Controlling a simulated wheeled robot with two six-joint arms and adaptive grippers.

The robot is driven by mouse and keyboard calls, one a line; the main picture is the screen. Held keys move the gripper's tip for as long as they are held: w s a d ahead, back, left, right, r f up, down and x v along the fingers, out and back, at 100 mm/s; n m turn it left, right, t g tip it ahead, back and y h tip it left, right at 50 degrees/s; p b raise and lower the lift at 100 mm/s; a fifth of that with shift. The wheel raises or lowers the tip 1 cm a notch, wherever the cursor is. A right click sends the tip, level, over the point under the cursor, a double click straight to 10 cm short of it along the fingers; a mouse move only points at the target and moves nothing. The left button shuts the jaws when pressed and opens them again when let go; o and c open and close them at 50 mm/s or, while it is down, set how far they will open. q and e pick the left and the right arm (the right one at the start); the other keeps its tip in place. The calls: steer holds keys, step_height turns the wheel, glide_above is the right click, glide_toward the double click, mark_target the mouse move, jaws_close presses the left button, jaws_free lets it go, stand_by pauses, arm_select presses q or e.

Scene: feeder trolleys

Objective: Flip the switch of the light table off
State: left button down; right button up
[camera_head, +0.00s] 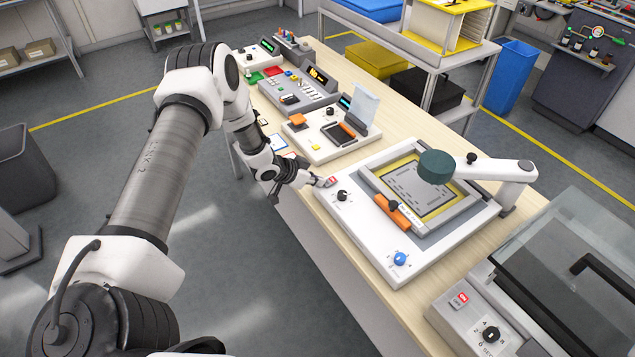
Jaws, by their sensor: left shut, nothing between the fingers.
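A white flat unit with a framed panel, which I take for the light table (372,228), stands on the wooden bench. A small red switch (328,181) is at its far left corner, beside a black knob (343,195). My left gripper (314,182) is shut and empty, with its tips right at the switch. I cannot tell whether they touch it, or which way the switch is set. My right gripper is out of view.
A dark green round head on a white arm (497,171) overhangs the panel. An orange handle (391,212) and a blue knob (400,258) are on the unit. A clear-lidded machine (470,325) is at lower right; other devices line the bench behind.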

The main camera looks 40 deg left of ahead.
arm_select(q)
steer(key=shift+w+r, duration=0.15)
steer(key=shift+d+r, duration=0.1)
steer(key=shift+r, duration=0.1)
steer(key=shift+r+p, duration=0.6)
steer(key=shift+p, duration=0.1)
